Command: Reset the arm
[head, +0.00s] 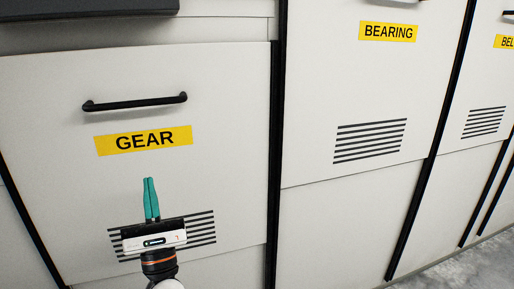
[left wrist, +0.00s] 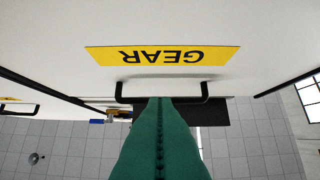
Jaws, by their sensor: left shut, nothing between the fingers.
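My left gripper (head: 150,182) is in front of the white panel (head: 60,110) labelled GEAR, below the yellow GEAR label (head: 143,140). Its teal fingers point up in the head view and are shut with nothing between them. The black handle (head: 135,102) of that panel is above the label and apart from the fingers. In the left wrist view the shut fingers (left wrist: 160,104) overlap the handle (left wrist: 130,97) in the picture, and the GEAR label (left wrist: 162,55) appears upside down. My right gripper is in neither view.
A panel (head: 375,90) with a BEARING label (head: 388,31) and vent slots is to the right, with another labelled panel (head: 487,80) beyond it. Black strips (head: 278,140) divide the panels. Grey floor (head: 460,272) shows at the lower right. A dark ledge (head: 90,9) is at the upper left.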

